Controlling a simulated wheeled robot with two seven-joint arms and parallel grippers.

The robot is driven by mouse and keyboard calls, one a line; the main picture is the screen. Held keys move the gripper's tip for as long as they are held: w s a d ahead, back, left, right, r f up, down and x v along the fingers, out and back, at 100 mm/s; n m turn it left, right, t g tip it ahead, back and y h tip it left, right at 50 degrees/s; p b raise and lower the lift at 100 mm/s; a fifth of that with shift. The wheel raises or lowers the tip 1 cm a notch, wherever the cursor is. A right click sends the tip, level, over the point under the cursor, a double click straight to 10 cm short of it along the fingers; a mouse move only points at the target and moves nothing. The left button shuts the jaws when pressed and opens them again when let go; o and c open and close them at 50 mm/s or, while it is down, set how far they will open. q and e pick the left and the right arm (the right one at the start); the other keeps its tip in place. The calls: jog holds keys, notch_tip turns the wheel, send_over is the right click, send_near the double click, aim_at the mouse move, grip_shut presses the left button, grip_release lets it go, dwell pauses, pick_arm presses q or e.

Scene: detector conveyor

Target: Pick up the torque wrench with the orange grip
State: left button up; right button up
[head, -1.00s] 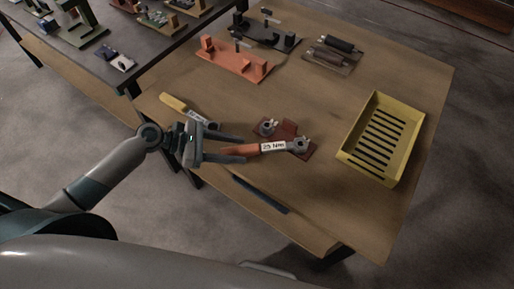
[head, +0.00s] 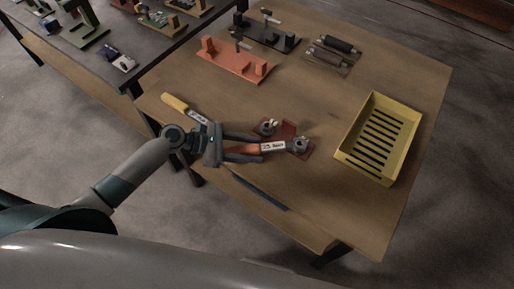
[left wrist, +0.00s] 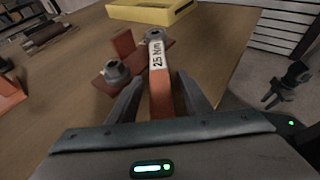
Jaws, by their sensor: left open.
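The torque wrench with the orange grip (head: 248,149) lies on the table with its head on a dark red holder (head: 301,139). Its white label reads 25 Nm. My left gripper (head: 259,147) is open, with its fingers on either side of the orange grip. In the left wrist view the orange grip (left wrist: 161,93) runs between the two fingers (left wrist: 161,100), with a gap on each side. My right gripper is not in view.
A yellow slotted crate (head: 343,157) stands at the right of the table. An orange fixture (head: 235,66) and a black fixture (head: 268,36) stand at the back. A dark bar (head: 260,193) lies near the front edge.

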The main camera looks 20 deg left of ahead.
pick_arm(q)
grip_shut()
jog(key=shift+r, duration=0.1)
jog(key=shift+r, duration=0.75)
notch_tip(320, 180, up, 3)
jog(key=shift+f+b, duration=0.2)
jog(key=shift+b, duration=0.15)
jog(key=s+d+r, duration=0.2)
jog(key=d+r, duration=0.4)
jog(key=d, duration=0.5)
jog(key=shift+s+d+r, duration=0.2)
jog(key=shift+s+r, duration=0.15)
jog(key=shift+r, duration=0.05)
